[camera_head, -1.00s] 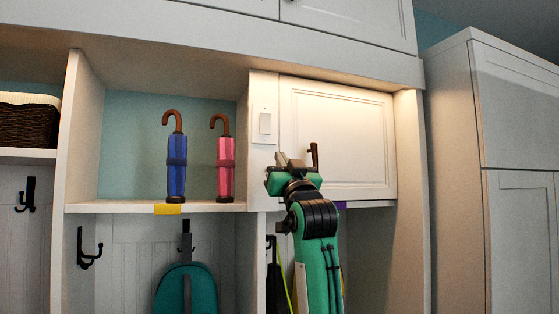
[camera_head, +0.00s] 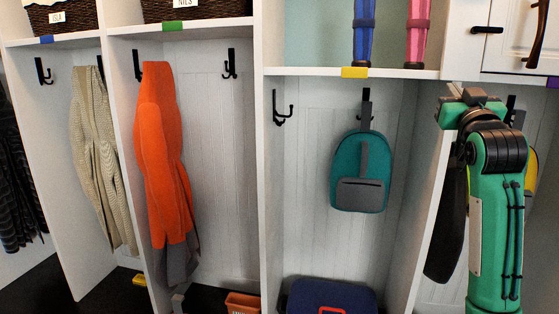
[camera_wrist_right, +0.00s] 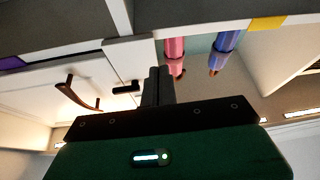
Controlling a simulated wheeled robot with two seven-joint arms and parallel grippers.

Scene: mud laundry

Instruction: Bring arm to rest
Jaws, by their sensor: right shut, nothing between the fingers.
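My right arm, green and black, rises at the right of the head view. Its gripper (camera_head: 468,95) is raised in front of the cubbies, just below the shelf and cabinet door. In the right wrist view the gripper's fingers (camera_wrist_right: 158,86) are together with nothing between them. They point toward the cabinet area, with the dark door handle (camera_wrist_right: 80,92) to their left and the umbrellas to their right. No contact with the shelf shows. My left gripper is not in view.
A blue umbrella (camera_head: 363,30) and a pink umbrella (camera_head: 417,30) stand on the shelf (camera_head: 300,71). A teal backpack (camera_head: 360,172), an orange jacket (camera_head: 163,160) and a beige garment (camera_head: 98,160) hang on hooks. The white cabinet door (camera_head: 520,50) is shut at upper right.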

